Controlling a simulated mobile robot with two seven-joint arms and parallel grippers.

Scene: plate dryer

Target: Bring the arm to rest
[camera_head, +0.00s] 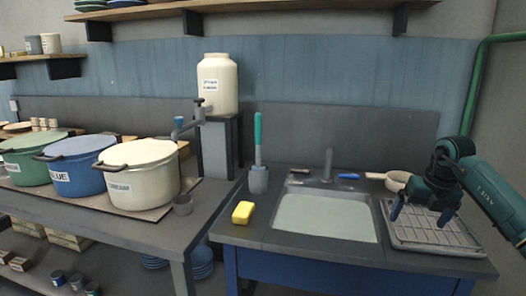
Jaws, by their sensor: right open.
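My right arm comes in from the right edge. My right gripper (421,215) is open, its two blue fingertips apart and pointing down, with nothing between them. It is in front of and above the grey ribbed drying rack (440,238) on the right end of the sink counter. The gripper hides part of the rack's left and back. No plate shows in the rack. My left gripper is not in view.
The sink (326,218) lies left of the rack, with a yellow sponge (243,212) and a teal-handled brush (258,150) further left. Large pots, including a white one (142,185), stand on the left table.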

